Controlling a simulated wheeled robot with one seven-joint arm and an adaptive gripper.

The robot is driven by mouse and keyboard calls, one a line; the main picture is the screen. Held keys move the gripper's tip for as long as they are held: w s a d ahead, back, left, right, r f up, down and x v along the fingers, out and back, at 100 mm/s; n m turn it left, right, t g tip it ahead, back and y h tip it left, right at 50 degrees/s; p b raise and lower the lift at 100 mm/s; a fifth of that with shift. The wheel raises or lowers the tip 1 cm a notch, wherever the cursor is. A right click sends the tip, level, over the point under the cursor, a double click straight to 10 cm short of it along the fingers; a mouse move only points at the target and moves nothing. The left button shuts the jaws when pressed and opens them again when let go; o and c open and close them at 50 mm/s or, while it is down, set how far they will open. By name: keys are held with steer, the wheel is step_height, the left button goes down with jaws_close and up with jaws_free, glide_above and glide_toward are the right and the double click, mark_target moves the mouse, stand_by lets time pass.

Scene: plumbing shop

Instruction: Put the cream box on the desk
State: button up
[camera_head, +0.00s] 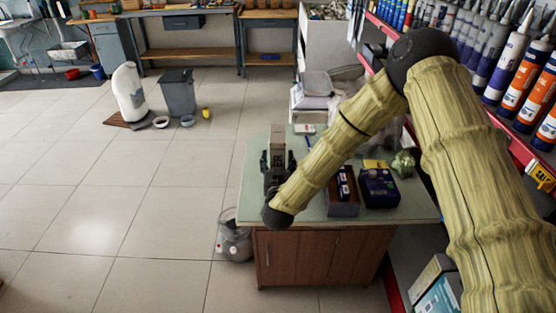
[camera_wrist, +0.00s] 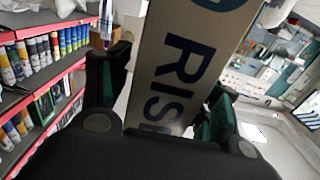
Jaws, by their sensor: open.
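The cream box (camera_head: 278,141) stands upright over the left part of the green-topped desk (camera_head: 252,185). In the wrist view the cream box (camera_wrist: 190,60) fills the middle, with dark blue letters on its face. My gripper (camera_head: 278,162) has one finger on each side of the box, and its jaws are open. In the wrist view the fingers of my gripper (camera_wrist: 160,100) flank the box. The box's lower end is hidden by my gripper, so I cannot tell whether it touches the desk.
An open brown box (camera_head: 343,208), a dark blue box (camera_head: 379,188) and a green item (camera_head: 403,164) are on the desk's right side. A scale (camera_head: 316,84) stands behind. Shelves of cartridges (camera_head: 514,65) line the right. Floor on the left is mostly clear.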

steer(key=s+b, duration=0.2)
steer(key=s, duration=0.9)
steer(key=shift+s, duration=0.15)
steer(key=s+d+f+n+g+y, duration=0.1)
steer(key=s+d+f+g, duration=0.4)
steer(key=s+f, duration=0.5)
steer(key=s+d+f+g, duration=0.5)
steer(key=s+d+f, duration=0.15)
steer(key=f, duration=0.75)
steer(key=s+d+f+g, duration=0.2)
steer(key=s+d, duration=0.1)
steer(key=s, duration=0.4)
steer(key=s+d+f+m+g, duration=0.1)
steer(key=s+d+f+g, duration=0.2)
steer(key=s, duration=0.5)
steer(key=s+d+f+g+h, duration=0.1)
steer(key=s+d+f+g, duration=0.1)
steer(key=s+d, duration=0.3)
steer(key=s+g, duration=0.1)
steer(key=s, duration=0.2)
steer(key=shift+f, duration=0.3)
steer(key=shift+d, duration=0.1)
